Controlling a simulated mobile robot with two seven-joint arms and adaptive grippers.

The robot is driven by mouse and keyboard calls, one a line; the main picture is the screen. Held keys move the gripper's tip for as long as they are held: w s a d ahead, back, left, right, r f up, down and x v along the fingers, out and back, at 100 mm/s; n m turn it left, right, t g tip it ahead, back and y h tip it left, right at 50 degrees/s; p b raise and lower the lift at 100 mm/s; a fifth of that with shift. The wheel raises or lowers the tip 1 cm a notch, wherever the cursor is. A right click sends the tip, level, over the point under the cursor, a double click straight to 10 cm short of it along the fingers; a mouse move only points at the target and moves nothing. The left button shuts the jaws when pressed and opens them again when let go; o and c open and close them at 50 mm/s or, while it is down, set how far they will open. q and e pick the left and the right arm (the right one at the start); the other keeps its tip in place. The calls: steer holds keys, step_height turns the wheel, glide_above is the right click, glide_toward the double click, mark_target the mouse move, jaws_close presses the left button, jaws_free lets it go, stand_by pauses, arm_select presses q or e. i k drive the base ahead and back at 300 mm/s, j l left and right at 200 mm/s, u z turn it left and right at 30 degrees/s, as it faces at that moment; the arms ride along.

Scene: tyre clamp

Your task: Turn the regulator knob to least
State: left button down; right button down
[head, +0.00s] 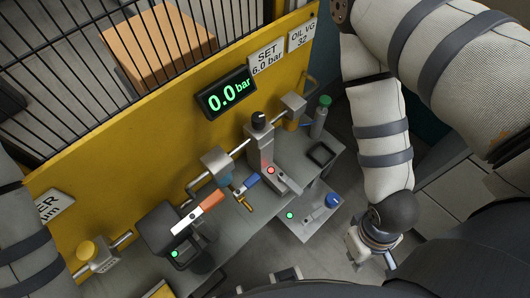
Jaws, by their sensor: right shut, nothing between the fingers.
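The regulator knob (259,117) is a small dark cap on top of the grey regulator body (260,145), which is mounted in the pipe line in front of the yellow panel. The green display (227,93) above it reads 0.0 bar. My right gripper (368,264) is at the lower right, shut and empty, well apart from the knob and beyond the bench's right edge. My left arm (22,230) shows only in part at the left edge; its gripper is out of view.
A lever with an orange-red grip (210,202) stands left of the regulator, and a blue-handled valve (245,186) lies between them. A green-capped cylinder (320,116) stands at right. The yellow panel (130,145) and black mesh fence (60,75) stand behind.

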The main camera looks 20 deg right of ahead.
mark_target(257, 118)
steer(key=k+l+z, duration=0.15)
steer(key=l+z, duration=0.75)
steer(key=l, duration=0.2)
steer(key=k, duration=0.05)
